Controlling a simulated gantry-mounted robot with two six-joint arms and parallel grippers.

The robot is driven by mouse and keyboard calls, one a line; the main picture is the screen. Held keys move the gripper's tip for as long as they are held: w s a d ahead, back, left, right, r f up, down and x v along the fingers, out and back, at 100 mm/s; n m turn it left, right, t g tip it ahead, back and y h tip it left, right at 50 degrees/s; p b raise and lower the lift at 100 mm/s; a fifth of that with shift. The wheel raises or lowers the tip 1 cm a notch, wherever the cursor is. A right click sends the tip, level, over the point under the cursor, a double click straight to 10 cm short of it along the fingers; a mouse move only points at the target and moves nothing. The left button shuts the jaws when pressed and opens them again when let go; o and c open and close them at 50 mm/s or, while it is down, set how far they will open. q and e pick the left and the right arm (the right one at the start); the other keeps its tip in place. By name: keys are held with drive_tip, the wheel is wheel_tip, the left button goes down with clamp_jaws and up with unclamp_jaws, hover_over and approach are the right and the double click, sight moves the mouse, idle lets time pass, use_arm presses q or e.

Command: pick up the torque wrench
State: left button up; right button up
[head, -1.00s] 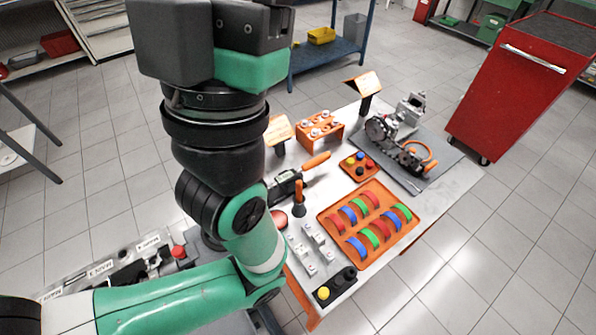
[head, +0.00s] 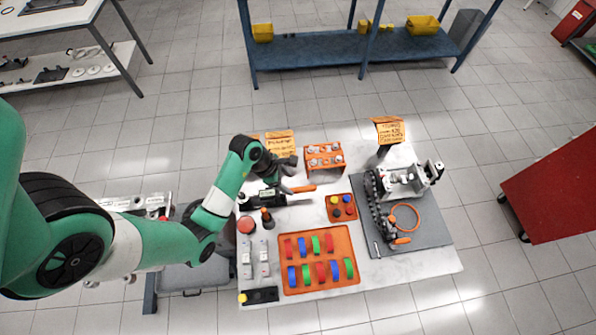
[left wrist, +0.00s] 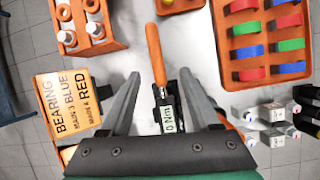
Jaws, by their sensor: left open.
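The torque wrench lies on the white table, with its orange handle (head: 303,189) and dark body with a display (head: 266,198) toward the table's left side. In the left wrist view its orange handle (left wrist: 155,55) points away and its display (left wrist: 169,119) reads 0 Nm. My left gripper (head: 287,178) is over the wrench, fingers apart. In the left wrist view the open fingers (left wrist: 159,74) lie either side of the wrench, with no visible grip on it. The remaining gap in height is hard to tell. My right gripper is not in view.
An orange tray of colored bearing shells (head: 319,283) lies toward the table's front. An orange rack (head: 325,172) and a label stand (head: 279,144) are behind the wrench. A red button (head: 246,226) and an upright orange-tipped tool (head: 267,221) stand near it. The engine mat (head: 431,231) is right.

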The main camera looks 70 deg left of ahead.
sight(277, 195)
use_arm(q)
drive_tip(key=shift+n, duration=0.7)
drive_tip(key=s, duration=0.1)
drive_tip(key=s+a+p, duration=0.1)
drive_tip(key=s, duration=0.1)
drive_tip(key=s+r, duration=0.1)
drive_tip(key=shift+s+a, duration=0.15)
drive_tip(key=shift+s, duration=0.15)
drive_tip(key=shift+s+a, duration=0.1)
drive_tip(key=shift+a, duration=0.1)
drive_tip(key=shift+w+f, duration=0.2)
drive_tip(key=shift+w, duration=0.05)
drive_tip(key=b+x, duration=0.2)
drive_tip(key=x, duration=0.3)
drive_tip(key=shift+d+f, duration=0.15)
drive_tip(key=shift+f, duration=0.15)
drive_tip(key=shift+w+f, duration=0.2)
drive_tip(key=b+x, duration=0.2)
drive_tip(key=x, duration=0.3)
drive_tip(key=shift+w+d+b, duration=0.1)
drive_tip(key=shift+w+b, duration=0.05)
drive_tip(key=shift+b, duration=0.15)
clamp_jaws()
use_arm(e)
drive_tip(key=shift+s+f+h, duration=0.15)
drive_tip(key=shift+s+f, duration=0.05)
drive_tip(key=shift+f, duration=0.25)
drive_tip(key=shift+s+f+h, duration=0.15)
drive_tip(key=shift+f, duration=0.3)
